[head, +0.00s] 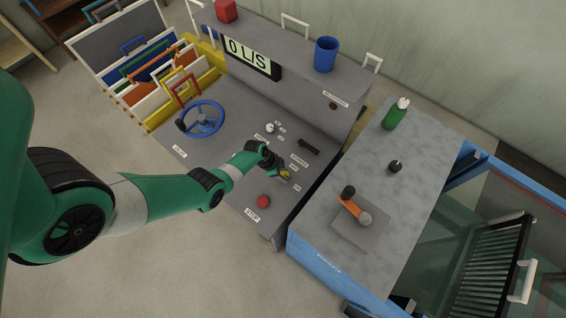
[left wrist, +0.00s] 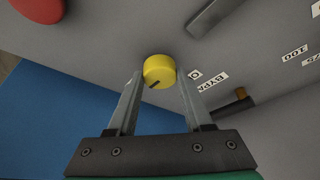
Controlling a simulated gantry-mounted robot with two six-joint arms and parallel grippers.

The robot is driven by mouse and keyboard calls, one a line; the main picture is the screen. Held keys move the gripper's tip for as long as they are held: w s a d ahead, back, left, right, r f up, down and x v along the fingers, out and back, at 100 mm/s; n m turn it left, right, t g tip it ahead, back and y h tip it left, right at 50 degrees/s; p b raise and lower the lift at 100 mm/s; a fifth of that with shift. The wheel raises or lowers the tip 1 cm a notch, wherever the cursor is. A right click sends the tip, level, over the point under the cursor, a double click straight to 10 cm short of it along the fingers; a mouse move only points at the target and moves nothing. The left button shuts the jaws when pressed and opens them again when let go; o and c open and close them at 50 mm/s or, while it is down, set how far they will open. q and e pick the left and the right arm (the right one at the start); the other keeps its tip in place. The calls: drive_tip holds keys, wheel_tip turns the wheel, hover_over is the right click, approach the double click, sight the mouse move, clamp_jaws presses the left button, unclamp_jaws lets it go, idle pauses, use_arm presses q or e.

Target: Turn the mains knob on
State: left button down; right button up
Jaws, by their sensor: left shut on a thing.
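A yellow knob (left wrist: 159,70) stands on the grey console (head: 235,170), between the fingertips of my left gripper (left wrist: 160,82). A dark pointer mark on it points to the lower left in the wrist view. Small labels, one starting "BYP", lie to its right; I cannot read one that says mains. In the head view the knob (head: 285,175) is partly hidden by my left gripper (head: 279,172). The left gripper is shut on the yellow knob. My right gripper is not in view.
A red stop button (head: 264,202) is close by on the console. A dark bar handle (head: 308,146), a white knob (head: 270,128) and a blue handwheel (head: 203,118) stand farther back. The display (head: 251,57) reads 0 L/S. An orange-handled lever (head: 355,207) is on the right bench.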

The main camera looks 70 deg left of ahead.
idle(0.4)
use_arm(q)
drive_tip(key=shift+c, duration=1.5)
unclamp_jaws()
